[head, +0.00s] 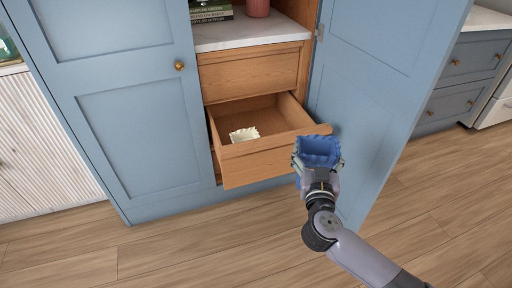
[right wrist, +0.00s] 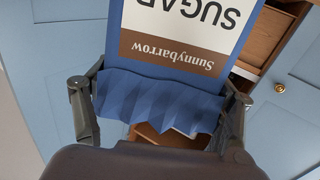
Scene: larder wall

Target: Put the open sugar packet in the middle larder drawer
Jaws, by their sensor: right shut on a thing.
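The open sugar packet (head: 319,147) is blue. In the right wrist view its label (right wrist: 183,35) reads "SUGAR" and "Sunnybarrow", upside down. My right gripper (head: 318,164) is shut on it and holds it just right of the open drawer's front corner. The fingers also show on both sides of the packet in the right wrist view (right wrist: 160,105). The middle larder drawer (head: 258,158) is pulled out, with a cream packet (head: 244,134) lying inside near its front. My left gripper is not in view.
A shut wooden drawer (head: 254,74) is above the open one, below a marble-look shelf (head: 250,32). The open blue door (head: 365,85) stands right of the drawer, behind the packet. The drawer's back and right part is bare.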

